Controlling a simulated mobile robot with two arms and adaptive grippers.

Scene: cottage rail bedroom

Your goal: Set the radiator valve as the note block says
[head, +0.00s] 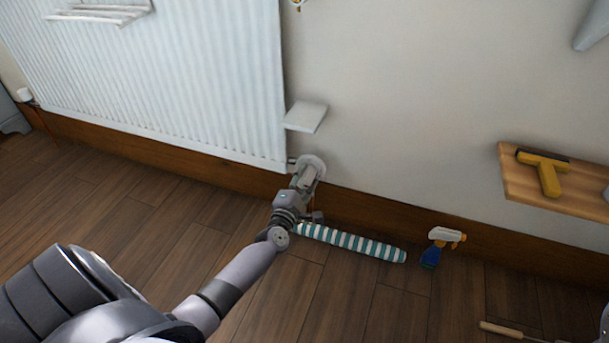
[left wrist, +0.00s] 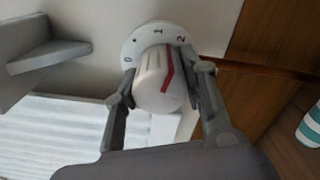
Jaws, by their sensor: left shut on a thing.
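The white radiator valve knob (left wrist: 160,80) sits in front of a round white dial plate (left wrist: 143,36) at the radiator's lower right corner. The plate shows 0, a dot, 1 and 2. The knob's red stripe runs up toward the gap between 1 and 2. My left gripper (head: 306,181) is shut on the knob, one finger on each side, as the left wrist view (left wrist: 160,92) also shows. The dial plate (head: 313,163) shows behind the gripper in the head view. I cannot make out a readable note block.
A small white ledge (head: 306,116) juts out above the valve beside the radiator (head: 170,80). A striped roll (head: 350,243) and a blue spray bottle (head: 436,250) are on the floor along the wall. A wooden shelf (head: 575,196) holds a yellow-handled tool (head: 548,175).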

